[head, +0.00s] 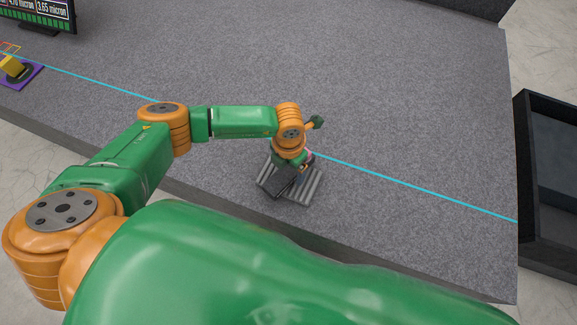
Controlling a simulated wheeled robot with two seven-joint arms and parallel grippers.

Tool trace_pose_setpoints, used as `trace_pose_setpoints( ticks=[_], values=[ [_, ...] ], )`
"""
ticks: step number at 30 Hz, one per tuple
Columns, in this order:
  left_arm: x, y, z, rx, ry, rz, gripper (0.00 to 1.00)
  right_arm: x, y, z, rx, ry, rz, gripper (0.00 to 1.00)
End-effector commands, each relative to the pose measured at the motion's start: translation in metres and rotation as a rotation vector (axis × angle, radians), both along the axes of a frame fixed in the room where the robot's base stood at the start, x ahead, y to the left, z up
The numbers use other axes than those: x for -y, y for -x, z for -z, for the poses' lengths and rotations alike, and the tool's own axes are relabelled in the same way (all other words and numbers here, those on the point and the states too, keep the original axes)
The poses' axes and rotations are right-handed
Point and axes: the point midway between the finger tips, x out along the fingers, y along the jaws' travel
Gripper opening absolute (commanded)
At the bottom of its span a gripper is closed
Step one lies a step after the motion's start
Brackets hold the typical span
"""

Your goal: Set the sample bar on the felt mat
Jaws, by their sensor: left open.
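My left gripper (283,185) reaches down over a grey ribbed block (312,190) on the granite bed. It is open, and its dark body covers part of the block. I cannot tell whether the fingers touch anything. I cannot make out the sample bar for certain; it may be hidden under the gripper. A purple mat (33,77) lies at the far left edge of the view, possibly the felt mat. A yellow piece (13,66) and a dark round part stand on it. My right gripper is not in view.
The grey granite bed (400,110) is mostly bare, with a cyan line (430,192) running across it. A black open bin (525,180) stands beyond its right edge. A display screen (40,14) stands at the top left. A large green link of mine fills the front.

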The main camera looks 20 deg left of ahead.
Motion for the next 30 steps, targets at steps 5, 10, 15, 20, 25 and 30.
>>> trace_pose_setpoints(
  ticks=[5,10,15,20,25,30],
  values=[
    [0.0,-0.001,-0.03,0.005,0.002,0.003,0.87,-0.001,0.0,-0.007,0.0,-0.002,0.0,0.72],
    [0.0,-0.001,-0.076,0.005,0.001,0.002,0.87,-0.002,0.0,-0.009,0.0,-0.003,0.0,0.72],
    [0.0,-0.001,-0.11,0.004,0.001,0.001,0.87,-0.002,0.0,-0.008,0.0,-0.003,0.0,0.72],
    [0.0,0.0,-0.121,0.001,0.0,0.001,0.87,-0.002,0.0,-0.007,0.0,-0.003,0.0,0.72],
    [0.0,0.0,-0.122,0.0,0.0,0.0,0.87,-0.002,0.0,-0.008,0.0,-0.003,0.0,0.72],
    [0.0,0.0,-0.122,0.0,0.0,0.001,0.87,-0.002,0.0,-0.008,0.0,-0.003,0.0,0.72]
  ],
)
